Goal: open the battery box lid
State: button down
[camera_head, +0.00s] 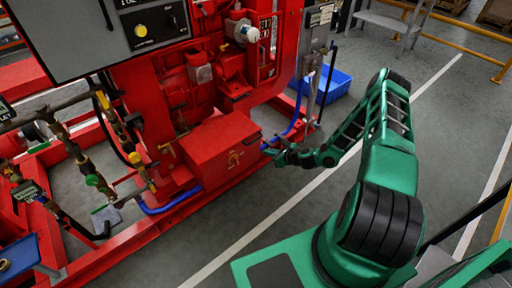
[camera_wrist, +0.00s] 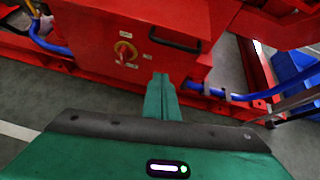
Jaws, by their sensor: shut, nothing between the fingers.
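The red battery box (camera_head: 215,150) sits low on the red pumpset frame, and its lid (camera_head: 222,135) looks shut. In the wrist view the red front of the box (camera_wrist: 80,35) fills the top. It carries a round red-and-yellow switch (camera_wrist: 125,50) with small labels and a dark bar handle (camera_wrist: 175,41) to the right of the switch. My gripper (camera_head: 267,149) is just right of the box in the head view. In the wrist view its green fingers (camera_wrist: 161,80) are together and empty, below the handle and seemingly apart from it.
Blue hoses (camera_head: 172,205) run along the frame near the box, one also right of my fingers in the wrist view (camera_wrist: 270,92). A grey control panel (camera_head: 105,35) overhangs at upper left. A blue bin (camera_head: 335,85) stands behind. The grey floor on the right is mostly clear.

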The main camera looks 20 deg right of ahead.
jog(key=w+a+f+m, duration=0.1)
jog(key=w+a+f, duration=0.1)
jog(key=w, duration=0.7)
jog(key=shift+a+f+m+t, duration=0.3)
jog(key=shift+a+f+m, duration=0.05)
jog(key=shift+f+m, duration=0.05)
jog(key=shift+d+r, duration=0.1)
jog(key=shift+d, duration=0.05)
dwell(0.5)
